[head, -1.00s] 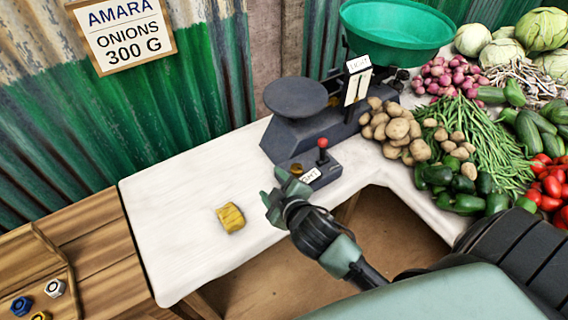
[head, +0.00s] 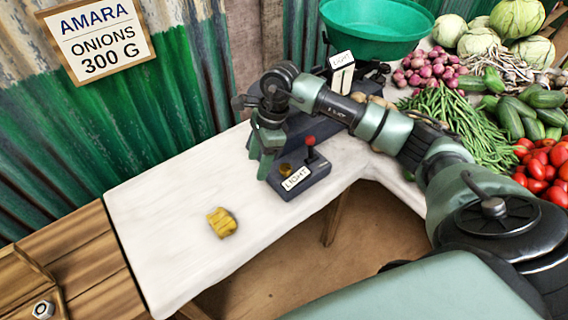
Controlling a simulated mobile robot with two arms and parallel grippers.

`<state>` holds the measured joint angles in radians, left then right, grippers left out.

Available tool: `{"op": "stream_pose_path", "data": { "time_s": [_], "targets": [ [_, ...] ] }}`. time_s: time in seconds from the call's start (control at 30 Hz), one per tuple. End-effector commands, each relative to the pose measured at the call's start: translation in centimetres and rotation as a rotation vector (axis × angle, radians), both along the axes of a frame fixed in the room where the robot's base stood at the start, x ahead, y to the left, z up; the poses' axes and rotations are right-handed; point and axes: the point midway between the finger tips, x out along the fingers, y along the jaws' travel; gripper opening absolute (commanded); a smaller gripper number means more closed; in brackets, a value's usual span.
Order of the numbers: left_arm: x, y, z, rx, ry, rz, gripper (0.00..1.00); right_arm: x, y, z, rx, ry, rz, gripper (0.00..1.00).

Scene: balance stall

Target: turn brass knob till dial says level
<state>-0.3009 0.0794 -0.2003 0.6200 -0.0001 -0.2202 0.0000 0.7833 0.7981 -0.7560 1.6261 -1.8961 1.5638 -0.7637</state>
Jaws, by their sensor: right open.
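The brass knob (head: 285,169) is a small round piece on top of the dark control box (head: 312,178) at the front of the balance. My right gripper (head: 262,172) points down, open and empty, just left of the knob and apart from it. The white label (head: 297,178) on the box's front reads LIGHT. The upper dial card (head: 342,60) on the balance also reads LIGHT. My right arm hides most of the balance (head: 305,122) and its dark pan. My left gripper is out of view.
A red-topped lever (head: 310,142) stands behind the knob on the box. A green basin (head: 375,35) and piled vegetables fill the back right. A sign (head: 97,38) reads AMARA, ONIONS 300 G.

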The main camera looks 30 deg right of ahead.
Motion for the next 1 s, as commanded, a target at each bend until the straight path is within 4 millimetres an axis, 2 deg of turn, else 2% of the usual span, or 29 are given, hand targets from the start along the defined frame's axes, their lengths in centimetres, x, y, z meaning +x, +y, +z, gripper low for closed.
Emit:
{"op": "stream_pose_path", "data": {
  "time_s": [0.03,0.1,0.2,0.33,0.7,1.0],
  "targets": [
    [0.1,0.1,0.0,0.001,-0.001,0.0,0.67,0.1,-2.9,0.5,-0.093,0.014,-0.001,0.56],
    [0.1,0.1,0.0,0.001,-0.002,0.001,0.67,-0.1,-5.8,0.9,-0.189,0.04,-0.002,0.56],
    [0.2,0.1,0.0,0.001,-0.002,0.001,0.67,-0.3,-7.9,1.3,-0.26,0.062,-0.006,0.56],
    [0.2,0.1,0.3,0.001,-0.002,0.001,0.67,-0.5,-8.3,0.3,-0.274,0.072,-0.005,0.56],
    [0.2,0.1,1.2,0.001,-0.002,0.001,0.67,-0.5,-8.1,-5.3,-0.269,0.071,-0.006,0.56],
    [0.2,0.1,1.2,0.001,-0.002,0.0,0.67,-0.4,-8.1,-6.4,-0.268,0.067,-0.005,0.56]
  ]
}}
